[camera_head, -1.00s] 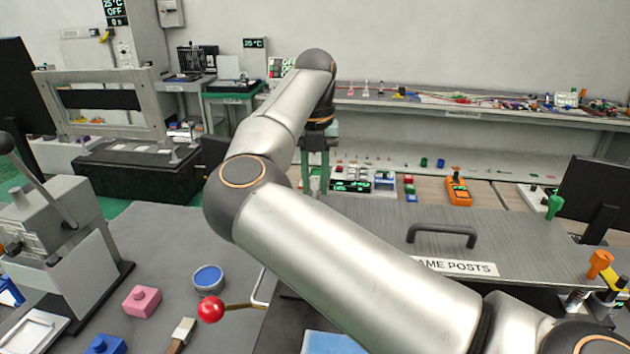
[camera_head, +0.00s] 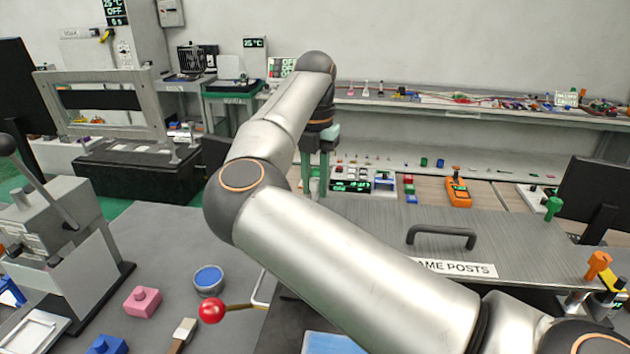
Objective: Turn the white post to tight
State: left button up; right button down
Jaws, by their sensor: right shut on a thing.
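My right arm reaches from the lower right across the picture. My right gripper (camera_head: 317,178) points down at the far left corner of the grey plate (camera_head: 365,222), beside its edge. Its two green fingers are close together, shut on the white post. My left gripper is not in view.
A green-handled post (camera_head: 553,207) stands at the plate's far right and an orange-handled one (camera_head: 597,264) nearer. A black handle (camera_head: 441,236) rises from the plate. A red-knobbed lever (camera_head: 211,310) and pink block (camera_head: 142,302) are at the lower left.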

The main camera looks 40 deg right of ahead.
jog(key=m, duration=0.4)
jog(key=shift+m, duration=0.3)
jog(key=m+p, duration=0.1)
jog(key=m, duration=0.2)
jog(key=shift+m, duration=0.3)
jog(key=m, duration=0.3)
jog(key=shift+m, duration=0.3)
jog(key=shift+m+p, duration=0.35)
jog(key=shift+m, duration=1.55)
jog(key=c, duration=0.7)
grip_release()
notch_tip(320, 180, up, 13)
jog(key=shift+f, duration=0.2)
